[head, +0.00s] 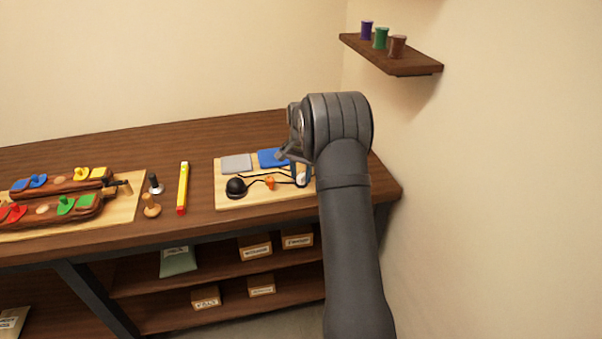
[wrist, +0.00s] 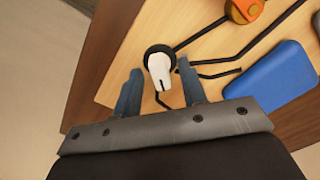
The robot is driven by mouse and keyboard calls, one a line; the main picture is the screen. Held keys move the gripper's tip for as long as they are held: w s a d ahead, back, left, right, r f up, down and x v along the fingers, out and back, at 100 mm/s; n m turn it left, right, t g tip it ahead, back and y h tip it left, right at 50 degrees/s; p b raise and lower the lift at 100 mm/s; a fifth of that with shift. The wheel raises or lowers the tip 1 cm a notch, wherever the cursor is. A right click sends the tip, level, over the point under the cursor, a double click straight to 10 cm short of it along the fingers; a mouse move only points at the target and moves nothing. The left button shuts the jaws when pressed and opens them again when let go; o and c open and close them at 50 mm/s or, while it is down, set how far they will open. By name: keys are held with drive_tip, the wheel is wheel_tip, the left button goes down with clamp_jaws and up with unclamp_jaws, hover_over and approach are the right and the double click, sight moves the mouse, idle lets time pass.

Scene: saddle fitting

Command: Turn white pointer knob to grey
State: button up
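The white pointer knob (wrist: 160,66) sits on a round black base on the light wooden board (head: 228,200). In the wrist view its narrow end, with a dark line, points down the picture toward my gripper. My gripper (wrist: 161,80) is open, one bluish finger on each side of the knob, with gaps showing. In the head view my gripper (head: 296,163) is over the board's right end, and the white knob (head: 303,179) is partly hidden by it. The grey pad (head: 236,163) lies at the board's back left.
A blue pad (head: 273,158) lies beside the grey one. An orange knob (head: 270,183) and a black dome (head: 236,187) are on the same board, with black lines between. A yellow-red bar (head: 183,187) and two small handled tools (head: 152,205) lie left. A wall stands close at right.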

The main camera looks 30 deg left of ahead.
clamp_jaws()
drive_tip(key=n, duration=0.8)
drive_tip(key=shift+n, duration=0.3)
drive_tip(key=n, duration=0.3)
drive_tip(key=shift+n, duration=2.1)
